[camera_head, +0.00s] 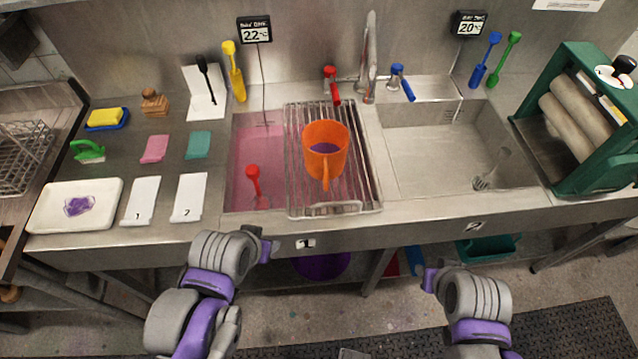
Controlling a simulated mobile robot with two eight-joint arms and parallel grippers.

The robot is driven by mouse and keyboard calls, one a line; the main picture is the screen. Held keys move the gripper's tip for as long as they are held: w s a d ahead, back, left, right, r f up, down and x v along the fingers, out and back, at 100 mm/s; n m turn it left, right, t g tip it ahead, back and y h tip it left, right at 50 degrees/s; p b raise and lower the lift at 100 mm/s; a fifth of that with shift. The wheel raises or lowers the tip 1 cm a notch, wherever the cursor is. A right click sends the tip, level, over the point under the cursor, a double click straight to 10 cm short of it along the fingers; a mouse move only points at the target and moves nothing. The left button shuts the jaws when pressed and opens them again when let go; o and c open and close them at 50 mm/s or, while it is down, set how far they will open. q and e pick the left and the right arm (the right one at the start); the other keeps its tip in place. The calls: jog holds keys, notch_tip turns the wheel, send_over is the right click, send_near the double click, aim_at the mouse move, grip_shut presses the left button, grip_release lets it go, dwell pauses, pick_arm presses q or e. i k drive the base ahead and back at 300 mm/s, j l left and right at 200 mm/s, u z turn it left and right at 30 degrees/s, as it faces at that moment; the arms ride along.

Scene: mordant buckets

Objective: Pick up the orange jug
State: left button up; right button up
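The orange jug (325,135) stands upright on a metal rack (358,190) laid over the sink. Its handle points toward me, and its inside looks dark purple. My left gripper (268,246) is in front of the counter edge, below and to the left of the jug, and not touching it. My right gripper (430,281) is lower and to the right, in front of the counter, also apart from the jug. Both grippers are seen from the side or back, so their finger gaps are hidden.
Left basin holds pink liquid (245,150) and a red-handled tool (254,178). Right basin (430,150) is mostly empty. A tap (370,55) stands behind the rack. A green roller machine (580,125) is at right. A white tray (45,212) is at left.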

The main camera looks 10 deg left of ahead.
aim_at(325, 142)
jog(key=k+u, duration=0.35)
jog(key=k+j+u, duration=0.2)
jog(key=k+u, duration=0.15)
jog(key=l+u, duration=0.2)
jog(key=u, duration=1.4)
jog(key=k+l, duration=0.1)
jog(key=l, duration=0.3)
jog(key=k+l, duration=0.1)
jog(key=l, duration=0.3)
jog(key=k+l, duration=0.1)
jog(key=l, duration=0.3)
jog(key=k+l, duration=0.1)
jog(key=l, duration=0.3)
jog(key=k+l, duration=0.1)
jog(key=l, duration=0.3)
jog(key=k+l, duration=0.1)
jog(key=l, duration=0.3)
jog(key=k+l, duration=0.1)
jog(key=l, duration=0.3)
